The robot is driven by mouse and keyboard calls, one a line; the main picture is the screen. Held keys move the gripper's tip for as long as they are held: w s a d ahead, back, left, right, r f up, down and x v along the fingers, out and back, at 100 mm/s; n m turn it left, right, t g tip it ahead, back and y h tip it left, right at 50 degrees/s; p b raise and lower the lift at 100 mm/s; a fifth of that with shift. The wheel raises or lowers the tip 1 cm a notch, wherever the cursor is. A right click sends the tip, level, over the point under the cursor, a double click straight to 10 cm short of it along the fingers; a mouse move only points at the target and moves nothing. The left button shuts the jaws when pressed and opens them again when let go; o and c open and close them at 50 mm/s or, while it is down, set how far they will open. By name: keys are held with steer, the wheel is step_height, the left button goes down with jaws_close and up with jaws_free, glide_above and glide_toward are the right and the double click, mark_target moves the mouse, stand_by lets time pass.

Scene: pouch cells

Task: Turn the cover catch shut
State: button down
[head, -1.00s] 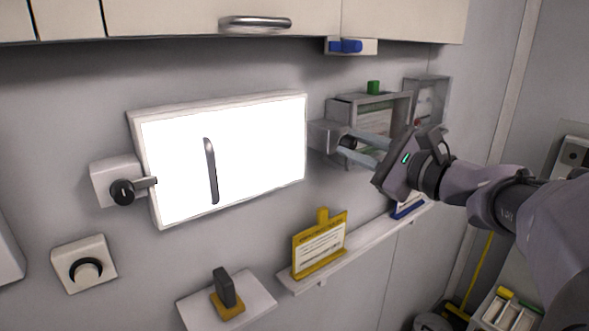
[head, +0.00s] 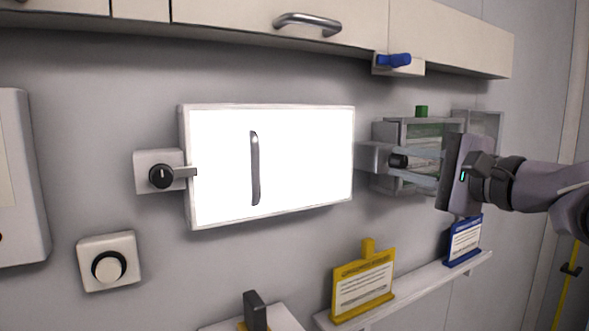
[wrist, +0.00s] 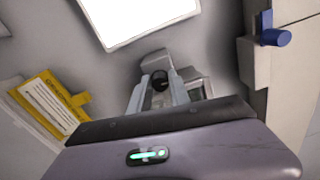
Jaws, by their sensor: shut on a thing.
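A white, brightly lit cover (head: 220,160) with a dark vertical handle (head: 255,168) is on the wall. At its right edge is a catch with a pale block (head: 372,157) and a black knob (head: 398,161). My gripper (head: 400,163) reaches in from the right with its fingers shut on this knob. The wrist view shows the knob (wrist: 160,79) between the two fingers (wrist: 158,90). The fingers hide part of the catch, so I cannot tell its lever's angle. A second catch (head: 160,175) at the left has its lever pointing right, across the cover's edge.
Clear-fronted boxes (head: 478,124) are on the wall behind my gripper. Above is a cabinet (head: 450,40) with a blue knob (head: 396,60) under it. Below, a shelf (head: 410,291) bears a yellow sign (head: 362,286) and a blue-framed sign (head: 464,240). A round dial (head: 108,267) is lower left.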

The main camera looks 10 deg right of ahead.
stand_by(0.4)
steer(key=c, duration=1.2)
jaws_free()
steer(key=shift+s, duration=0.1)
steer(key=v, duration=1.7)
steer(key=shift+s, duration=0.15)
